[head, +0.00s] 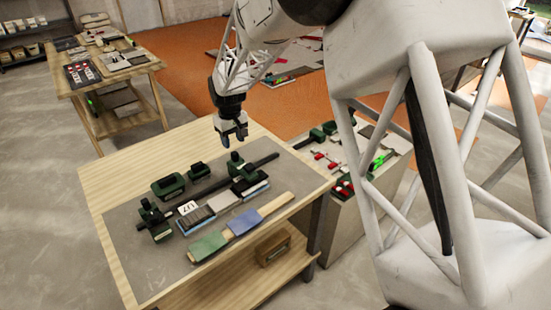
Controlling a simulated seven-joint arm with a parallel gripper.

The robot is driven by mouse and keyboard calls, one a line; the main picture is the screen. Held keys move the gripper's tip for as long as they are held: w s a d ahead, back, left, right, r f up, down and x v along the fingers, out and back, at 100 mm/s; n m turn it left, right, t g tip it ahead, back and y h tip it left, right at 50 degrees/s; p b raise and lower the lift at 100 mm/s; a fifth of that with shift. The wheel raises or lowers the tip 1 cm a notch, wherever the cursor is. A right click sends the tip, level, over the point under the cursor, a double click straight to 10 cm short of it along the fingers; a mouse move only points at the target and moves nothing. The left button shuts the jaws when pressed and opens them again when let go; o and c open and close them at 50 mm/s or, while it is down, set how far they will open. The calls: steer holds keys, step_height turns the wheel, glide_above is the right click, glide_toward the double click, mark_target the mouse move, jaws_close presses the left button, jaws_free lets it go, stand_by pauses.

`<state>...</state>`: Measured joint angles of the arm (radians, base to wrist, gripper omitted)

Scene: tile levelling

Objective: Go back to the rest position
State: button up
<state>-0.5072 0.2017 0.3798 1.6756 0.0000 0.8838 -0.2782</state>
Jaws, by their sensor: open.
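My gripper (232,134) hangs over the back edge of the wooden workbench (115,183), pointing down. Its fingers are open and hold nothing that I can see. Below it on the bench's grey mat (135,262) stand several dark green tool blocks, among them a box-shaped one (168,186) and one on a dark rail (238,166). The gripper is apart from them, above and behind. A white card marked "L17" (188,208) stands among the blocks.
A wooden strip with a green pad (207,245) and a blue pad (244,221) lies along the front. A side cabinet (345,215) with red and green items stands right. Another bench (140,67) is at back left.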

steer(key=shift+r, duration=0.3)
stand_by(0.4)
steer(key=shift+d+r, duration=0.2)
steer(key=shift+d, duration=0.05)
steer(key=s+d+r+m, duration=0.1)
steer(key=s+d+r, duration=0.4)
steer(key=d, duration=0.3)
steer(key=s+d+r+m+t, duration=0.1)
steer(key=s+d+r+m, duration=0.1)
steer(key=s+d+r, duration=0.45)
steer(key=s+d+r+m, duration=0.1)
steer(key=s+d+r, duration=0.2)
steer(key=d, duration=0.6)
steer(key=s+d+m, duration=0.1)
steer(key=s+d, duration=0.4)
steer(key=s, duration=0.4)
steer(key=s+d+m+t, duration=0.1)
steer(key=s+d+m, duration=0.1)
steer(key=s+d, duration=0.3)
steer(key=s+d+m, duration=0.2)
steer(key=s+d, duration=0.3)
steer(key=s, duration=0.7)
steer(key=shift+s+d+r+t, duration=0.3)
steer(key=shift+d+r, duration=0.05)
steer(key=shift+r, duration=0.05)
